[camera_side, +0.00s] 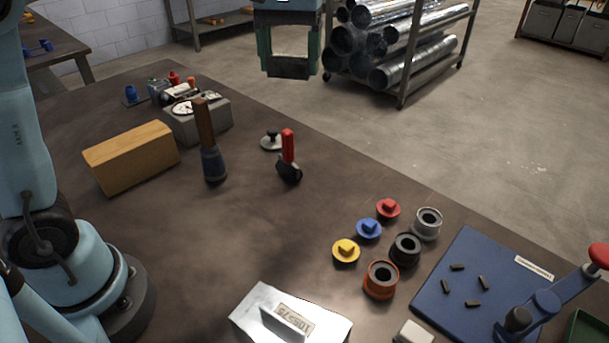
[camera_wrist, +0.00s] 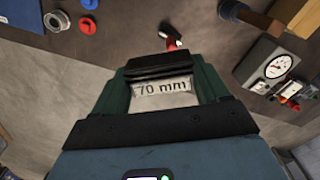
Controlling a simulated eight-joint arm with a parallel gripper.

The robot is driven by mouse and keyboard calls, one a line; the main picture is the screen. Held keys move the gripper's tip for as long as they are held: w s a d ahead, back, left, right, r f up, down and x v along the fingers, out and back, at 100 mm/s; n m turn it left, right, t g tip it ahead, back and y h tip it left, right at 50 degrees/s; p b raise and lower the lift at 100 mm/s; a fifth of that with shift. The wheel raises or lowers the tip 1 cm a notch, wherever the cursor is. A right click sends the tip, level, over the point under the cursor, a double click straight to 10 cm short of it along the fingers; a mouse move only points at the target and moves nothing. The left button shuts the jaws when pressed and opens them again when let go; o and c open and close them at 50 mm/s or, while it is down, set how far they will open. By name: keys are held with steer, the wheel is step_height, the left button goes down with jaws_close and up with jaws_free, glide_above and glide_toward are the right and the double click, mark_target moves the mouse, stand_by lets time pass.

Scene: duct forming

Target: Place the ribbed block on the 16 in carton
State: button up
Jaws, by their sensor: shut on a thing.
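My gripper (camera_side: 290,60) hangs high above the far edge of the table in the side view. Its green fingers are shut on a dark block, which I take to be the ribbed block (camera_side: 287,68). In the wrist view the block (camera_wrist: 162,68) shows dark ridges between the fingertips. A pale label reading "70 mm" (camera_wrist: 162,88) shows between the fingers; I cannot tell what it is fixed to. The block is clear of the tabletop. I see no carton marked 16 in in either view.
On the brown table (camera_side: 240,235) stand a tan block (camera_side: 130,155), an upright mallet (camera_side: 209,145), a gauge box (camera_side: 197,122), a red-handled tool (camera_side: 289,160), several rings and caps, a metal piece (camera_side: 250,310) and a blue mat (camera_side: 470,265). A pipe rack (camera_side: 400,45) stands behind. The table's middle is clear.

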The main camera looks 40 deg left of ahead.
steer(key=s+a+n, duration=0.2)
steer(key=s+a, duration=0.1)
steer(key=a, duration=0.2)
steer(key=s+a+n, duration=0.3)
steer(key=a, duration=0.2)
steer(key=s+a+n, duration=0.2)
steer(key=s+a, duration=0.1)
steer(key=a, duration=0.3)
steer(key=shift+f+n, duration=0.1)
steer(key=shift+n, duration=0.2)
steer(key=s+a+f+n, duration=0.1)
steer(key=s+a+n, duration=0.3)
steer(key=s+a, duration=0.3)
glide_above(127, 140)
steer(key=f, duration=1.1)
steer(key=shift+d+f, duration=0.2)
steer(key=shift+f, duration=0.15)
steer(key=shift+a+f, duration=0.1)
steer(key=shift+f, duration=2)
steer(key=o, duration=1.4)
steer(key=shift+f, duration=0.1)
